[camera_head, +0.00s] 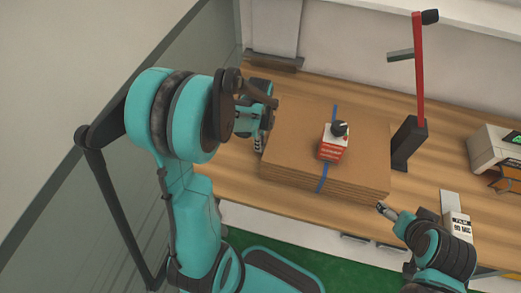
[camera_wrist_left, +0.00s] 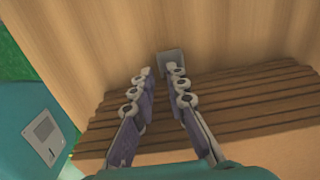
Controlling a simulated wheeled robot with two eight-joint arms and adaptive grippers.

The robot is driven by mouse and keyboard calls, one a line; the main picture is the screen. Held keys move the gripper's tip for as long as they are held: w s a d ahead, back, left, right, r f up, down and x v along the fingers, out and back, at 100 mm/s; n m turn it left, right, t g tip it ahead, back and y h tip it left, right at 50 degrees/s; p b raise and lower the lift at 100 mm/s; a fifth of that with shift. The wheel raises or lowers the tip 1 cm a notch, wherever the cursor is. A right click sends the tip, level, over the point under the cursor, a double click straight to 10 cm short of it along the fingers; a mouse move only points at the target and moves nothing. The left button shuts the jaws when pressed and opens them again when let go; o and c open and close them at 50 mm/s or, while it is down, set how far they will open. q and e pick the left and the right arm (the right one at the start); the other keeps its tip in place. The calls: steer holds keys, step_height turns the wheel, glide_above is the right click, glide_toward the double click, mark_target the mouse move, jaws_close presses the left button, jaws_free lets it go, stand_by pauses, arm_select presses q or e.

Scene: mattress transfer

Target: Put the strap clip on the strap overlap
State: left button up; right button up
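A stack of brown cardboard sheets (camera_head: 285,165) lies on the wooden table, with a blue strap (camera_head: 322,178) across its top. In the left wrist view, a small grey metal piece (camera_wrist_left: 171,56), possibly the strap clip, is at the tips of my left gripper (camera_wrist_left: 158,72). The two fingers are apart, and the piece is nearest the right-hand finger; I cannot tell if it touches. In the head view my left gripper (camera_head: 258,144) points down beside the stack's left edge, and the clip does not show. My right gripper (camera_head: 384,208) is near the stack's front right corner; its fingers are too small to read.
A red and white box with a black knobbed item (camera_head: 333,143) sits on the stack, covering part of the strap. A red post on a black base (camera_head: 408,142) stands right of the stack. A printer-like device (camera_head: 498,147) is at the far right.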

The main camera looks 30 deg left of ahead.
arm_select(q)
step_height(320, 180, down, 3)
steer(key=shift+a+r+b, duration=0.1)
steer(key=shift+b, duration=0.25)
steer(key=shift+r, duration=0.1)
jaws_close()
arm_select(e)
steer(key=shift+f, duration=0.6)
arm_select(q)
steer(key=shift+r, duration=0.1)
